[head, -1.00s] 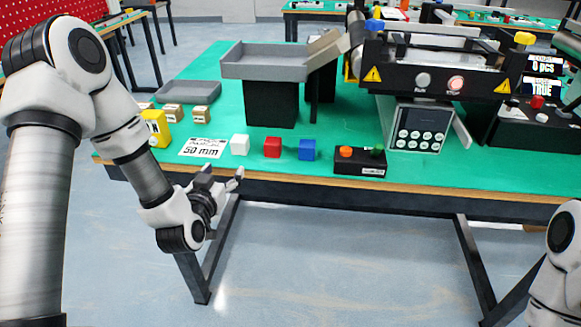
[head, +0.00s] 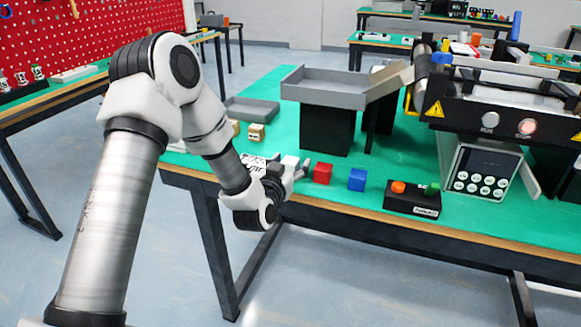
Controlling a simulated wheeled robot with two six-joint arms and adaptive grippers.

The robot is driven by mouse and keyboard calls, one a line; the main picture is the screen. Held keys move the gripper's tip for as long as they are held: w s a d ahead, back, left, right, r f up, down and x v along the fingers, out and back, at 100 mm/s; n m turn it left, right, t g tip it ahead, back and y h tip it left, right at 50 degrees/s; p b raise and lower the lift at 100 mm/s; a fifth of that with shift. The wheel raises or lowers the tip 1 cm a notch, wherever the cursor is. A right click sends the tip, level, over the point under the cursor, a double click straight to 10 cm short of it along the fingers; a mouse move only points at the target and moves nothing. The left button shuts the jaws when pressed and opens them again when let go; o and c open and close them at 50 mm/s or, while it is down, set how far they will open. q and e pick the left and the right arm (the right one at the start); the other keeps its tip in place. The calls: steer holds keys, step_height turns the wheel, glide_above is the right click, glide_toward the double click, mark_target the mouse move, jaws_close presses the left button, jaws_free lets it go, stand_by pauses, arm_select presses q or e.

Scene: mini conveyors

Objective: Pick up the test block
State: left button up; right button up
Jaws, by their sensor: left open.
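A red cube (head: 322,173) and a blue cube (head: 357,180) sit on the green table top (head: 310,205) near its front edge. I cannot tell which block is the test block. My left gripper (head: 297,167) is open at the front edge, just left of the red cube. It covers the place of the white cube, which I cannot tell apart from the pale fingers. No block shows clearly between the fingers. My left arm hides the yellow block. My right gripper is out of view.
A printed label (head: 254,160) lies partly behind my left gripper. A button box (head: 413,198) stands right of the blue cube. A raised grey tray (head: 325,88) and a conveyor (head: 490,105) stand behind. Small wooden blocks (head: 256,131) sit near a low grey tray (head: 250,108).

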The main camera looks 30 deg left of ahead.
mark_target(290, 160)
arm_select(q)
steer(key=c, duration=1.3)
steer(key=shift+o, duration=0.2)
step_height(290, 160, up, 4)
steer(key=p, duration=0.3)
steer(key=a+p+v, duration=0.1)
steer(key=p+v, duration=1)
steer(key=v, duration=0.5)
steer(key=w+d+f+m+h+p, duration=0.1)
steer(key=w+d+h, duration=0.3)
steer(key=d, duration=1.3)
steer(key=shift+w+m+p, duration=0.55)
steer(key=shift+w+m, duration=0.25)
steer(key=shift+w, duration=0.95)
